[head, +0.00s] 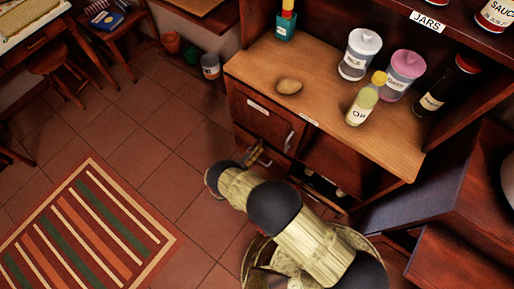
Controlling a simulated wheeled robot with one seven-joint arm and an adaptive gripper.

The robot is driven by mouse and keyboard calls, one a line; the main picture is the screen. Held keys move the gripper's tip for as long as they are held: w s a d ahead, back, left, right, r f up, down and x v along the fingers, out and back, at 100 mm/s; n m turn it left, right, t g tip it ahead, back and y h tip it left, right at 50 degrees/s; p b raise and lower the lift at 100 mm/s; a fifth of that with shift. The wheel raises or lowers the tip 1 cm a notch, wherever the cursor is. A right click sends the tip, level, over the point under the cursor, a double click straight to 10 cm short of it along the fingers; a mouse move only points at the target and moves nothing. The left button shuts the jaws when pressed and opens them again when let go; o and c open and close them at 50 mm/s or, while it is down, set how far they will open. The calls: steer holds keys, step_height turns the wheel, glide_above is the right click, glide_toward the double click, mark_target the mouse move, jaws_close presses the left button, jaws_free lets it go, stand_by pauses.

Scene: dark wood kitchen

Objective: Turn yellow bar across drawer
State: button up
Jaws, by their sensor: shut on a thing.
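The fingers are small and partly hidden by my own wrist, so the exact grip and the bar's angle are hard to tell. My arm reaches up to it from the bottom right and hides much of the drawer front.
A metal handle (289,141) stands out from the cabinet door close to my gripper. On the counter (315,85) are a potato-like object (289,86), an oil bottle (362,106) and lidded jars (360,54). A striped rug (90,225) lies on open tiled floor to the left.

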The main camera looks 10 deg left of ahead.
steer(key=o, duration=1.1)
steer(key=shift+o, duration=0.3)
steer(key=shift+s, duration=0.1)
steer(key=v, duration=1.1)
steer(key=shift+s+a, duration=0.2)
steer(key=shift+s, duration=0.15)
steer(key=shift+f, duration=0.1)
